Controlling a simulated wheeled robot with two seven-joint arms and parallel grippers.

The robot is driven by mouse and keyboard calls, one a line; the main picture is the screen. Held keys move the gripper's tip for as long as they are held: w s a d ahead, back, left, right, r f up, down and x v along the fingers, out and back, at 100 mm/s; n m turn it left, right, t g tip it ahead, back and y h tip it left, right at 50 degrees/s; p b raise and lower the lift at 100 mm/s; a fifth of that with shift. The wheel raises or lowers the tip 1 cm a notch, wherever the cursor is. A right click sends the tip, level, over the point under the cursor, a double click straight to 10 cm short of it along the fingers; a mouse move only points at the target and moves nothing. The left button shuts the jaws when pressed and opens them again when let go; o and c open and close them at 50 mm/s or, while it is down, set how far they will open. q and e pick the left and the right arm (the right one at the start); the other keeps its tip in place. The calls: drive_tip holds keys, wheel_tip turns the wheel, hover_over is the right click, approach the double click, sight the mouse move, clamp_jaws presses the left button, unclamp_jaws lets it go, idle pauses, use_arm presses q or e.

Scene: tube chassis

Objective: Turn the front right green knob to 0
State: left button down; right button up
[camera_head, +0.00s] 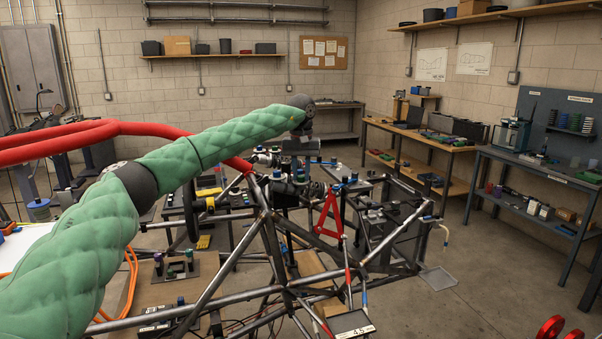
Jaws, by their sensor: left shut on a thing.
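The tube chassis (262,240) fills the middle of the view, with several small fittings on it. A small knob-like part with a greenish top (188,253) stands on a small plate at the lower left; I cannot tell if it is the task's knob. My left gripper (300,178) is at the end of the green-sleeved arm, pointing down among dark fittings at the back of the chassis. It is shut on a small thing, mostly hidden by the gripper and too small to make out. My right gripper is not in view.
A red triangular part (328,215) stands right of the gripper. Red tubing (90,135) runs behind my left arm.

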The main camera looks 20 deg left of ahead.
use_arm(q)
drive_tip(key=m, duration=0.3)
drive_tip(key=shift+m, duration=1.3)
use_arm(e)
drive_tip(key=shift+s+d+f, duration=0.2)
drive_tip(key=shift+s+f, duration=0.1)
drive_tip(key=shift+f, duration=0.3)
use_arm(q)
drive_tip(key=shift+m, duration=0.4)
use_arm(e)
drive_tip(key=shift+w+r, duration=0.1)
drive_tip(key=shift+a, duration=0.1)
use_arm(q)
drive_tip(key=c, duration=1.2)
unclamp_jaws()
drive_tip(key=shift+r, duration=0.1)
